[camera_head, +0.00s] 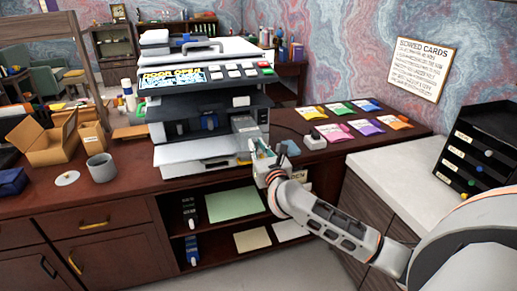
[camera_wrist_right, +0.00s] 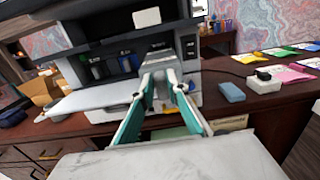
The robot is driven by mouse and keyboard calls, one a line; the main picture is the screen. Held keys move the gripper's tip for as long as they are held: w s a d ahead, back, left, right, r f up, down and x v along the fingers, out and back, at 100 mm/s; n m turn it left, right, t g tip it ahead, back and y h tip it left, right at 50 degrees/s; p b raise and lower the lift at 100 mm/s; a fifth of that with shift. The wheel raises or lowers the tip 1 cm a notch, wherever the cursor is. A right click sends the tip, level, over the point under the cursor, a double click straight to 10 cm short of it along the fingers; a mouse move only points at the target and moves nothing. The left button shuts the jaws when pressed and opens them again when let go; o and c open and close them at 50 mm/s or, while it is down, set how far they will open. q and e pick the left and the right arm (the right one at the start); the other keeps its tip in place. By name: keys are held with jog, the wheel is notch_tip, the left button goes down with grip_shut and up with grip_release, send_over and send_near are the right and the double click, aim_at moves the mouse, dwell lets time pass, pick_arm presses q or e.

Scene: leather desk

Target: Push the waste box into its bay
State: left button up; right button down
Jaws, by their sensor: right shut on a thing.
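The printer (camera_head: 163,135) stands on the wooden desk, and its display (camera_head: 172,77) reads "DOOR OPEN". The waste box (camera_head: 245,125) is a grey box at the right part of the printer's front opening. It sticks out toward me; how deep it sits is hard to tell. My right gripper (camera_head: 257,152) is at its near end. In the right wrist view, the teal-lined fingers of the gripper (camera_wrist_right: 165,84) are closed on the near part of the waste box (camera_wrist_right: 157,62). The fingers partly hide the box. My left gripper is not in view.
A blue block (camera_head: 291,147) and a white adapter (camera_head: 314,140) lie right of the gripper, with coloured packets (camera_head: 366,127) behind. A black drawer rack (camera_head: 478,150) stands far right.

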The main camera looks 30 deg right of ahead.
jog(key=shift+x, duration=1.35)
jog(key=shift+f, duration=0.1)
jog(key=shift+p, duration=0.3)
dwell(0.7)
dwell(0.4)
